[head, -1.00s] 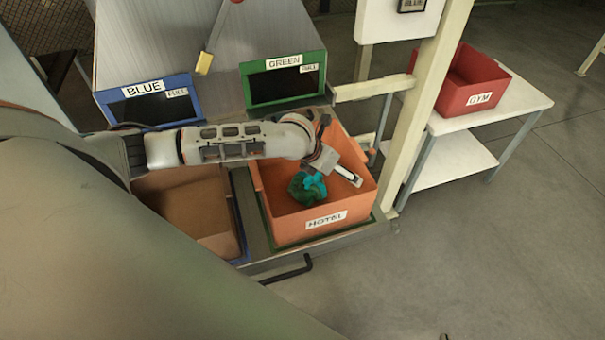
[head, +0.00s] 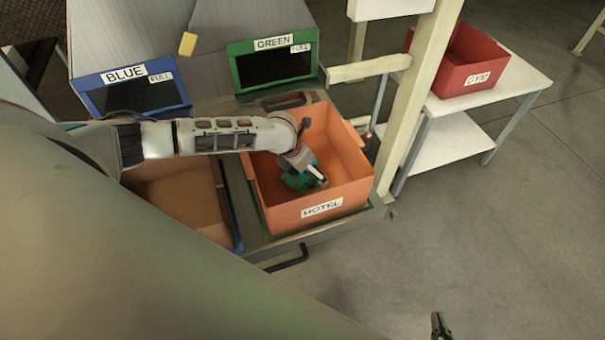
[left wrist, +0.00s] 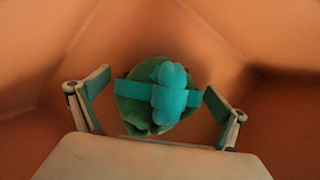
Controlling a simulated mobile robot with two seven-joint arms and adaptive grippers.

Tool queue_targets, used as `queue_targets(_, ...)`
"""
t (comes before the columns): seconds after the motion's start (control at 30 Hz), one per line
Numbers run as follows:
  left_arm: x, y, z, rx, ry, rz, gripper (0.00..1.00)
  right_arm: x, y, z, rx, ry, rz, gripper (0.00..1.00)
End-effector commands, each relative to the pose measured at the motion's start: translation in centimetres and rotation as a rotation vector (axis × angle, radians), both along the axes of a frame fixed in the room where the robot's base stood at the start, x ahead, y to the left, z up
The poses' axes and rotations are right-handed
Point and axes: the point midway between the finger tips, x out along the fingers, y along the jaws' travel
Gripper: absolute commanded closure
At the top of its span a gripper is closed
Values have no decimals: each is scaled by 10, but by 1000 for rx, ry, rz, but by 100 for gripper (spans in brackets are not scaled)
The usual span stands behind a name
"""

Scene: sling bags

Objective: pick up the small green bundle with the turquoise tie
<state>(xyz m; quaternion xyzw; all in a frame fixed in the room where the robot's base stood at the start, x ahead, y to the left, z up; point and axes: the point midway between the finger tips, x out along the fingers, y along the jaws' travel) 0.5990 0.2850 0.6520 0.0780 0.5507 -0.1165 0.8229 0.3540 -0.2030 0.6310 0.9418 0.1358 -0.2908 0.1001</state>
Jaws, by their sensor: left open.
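The small green bundle (head: 294,181) with its turquoise tie lies in the orange bin marked HOTEL (head: 345,192). My left gripper (head: 316,173) is down inside that bin, over the bundle, and hides part of it in the head view. In the left wrist view the bundle (left wrist: 150,117) sits between the two spread fingers of my left gripper (left wrist: 157,92), with the turquoise tie (left wrist: 170,96) facing the camera. The fingers are open, and I cannot tell whether they touch it. Only the dark tip of my right gripper (head: 438,325) shows at the bottom edge.
The orange bin's walls surround my left gripper. A brown bin (head: 180,195) stands to its left, under the BLUE panel (head: 130,95). A cream post (head: 418,100) rises to the right. Beyond it a red GYM bin (head: 470,65) stands on a white table (head: 515,80).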

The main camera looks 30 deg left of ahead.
Motion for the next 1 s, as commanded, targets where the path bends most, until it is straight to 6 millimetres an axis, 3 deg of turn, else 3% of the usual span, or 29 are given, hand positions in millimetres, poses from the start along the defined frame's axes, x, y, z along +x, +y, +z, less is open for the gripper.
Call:
queue_targets(0.27, 1, 0, -2, 0, -1, 0, 4, 1, 0, -1, 0, 0, 0, 100)
queue_targets(0.43, 1, 0, -2, 0, -1, 0, 48, 1, 0, -1, 0, 0, 0, 100)
queue_targets(0.77, 2, 0, 0, -1, -2, 0, 48, 1, 1, -1, 2, -1, -1, 100)
queue_targets(1.0, 2, 0, 17, -1, -5, -1, 48, 2, 1, 5, 2, -4, -1, 100)
